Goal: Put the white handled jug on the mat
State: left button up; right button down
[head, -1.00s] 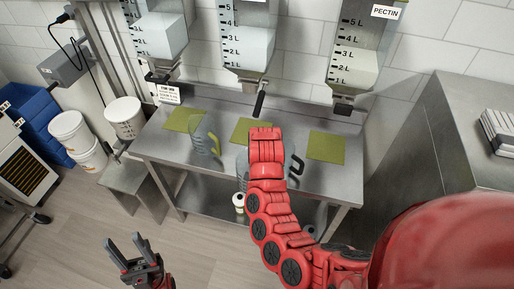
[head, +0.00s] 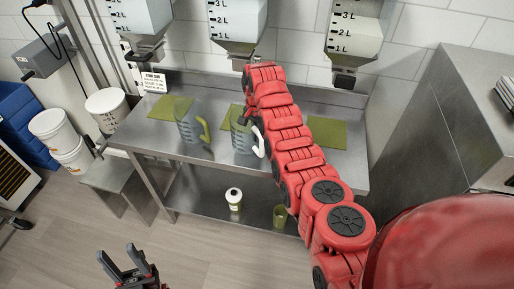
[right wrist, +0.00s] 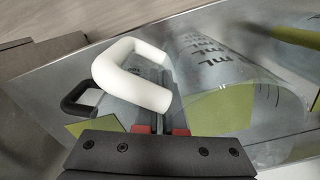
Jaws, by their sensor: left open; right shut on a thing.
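The white handled jug (head: 241,137) is clear with dark markings and stands out left of my right arm, by the front of the middle green mat (head: 236,111). I cannot tell whether it touches the table. In the right wrist view its clear body (right wrist: 245,85) lies to the right, with green showing through. My right gripper (right wrist: 158,122) is shut on the jug's white handle (right wrist: 130,70); in the head view my arm hides it. Other green mats lie at left (head: 168,107) and right (head: 328,133). My left gripper (head: 118,254) is open and empty above the floor.
A yellow handled jug (head: 187,124) stands close on the left. A black handle (right wrist: 78,98) shows in the right wrist view. Depositor hoppers (head: 238,25) hang over the back of the steel table (head: 155,142). A bottle (head: 234,197) and green cup (head: 280,217) are below.

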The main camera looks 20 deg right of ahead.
jog(key=shift+w, duration=0.15)
notch_tip(320, 180, down, 2)
jog(key=shift+f+p, duration=0.15)
jog(key=shift+p, duration=0.6)
jog(key=shift+f, duration=0.5)
jog(key=shift+f, duration=0.1)
jog(key=shift+f, duration=0.2)
jog(key=c, duration=1)
grip_release()
jog(key=shift+r, duration=0.1)
jog(key=shift+d+r, duration=0.1)
jog(key=shift+r, duration=0.1)
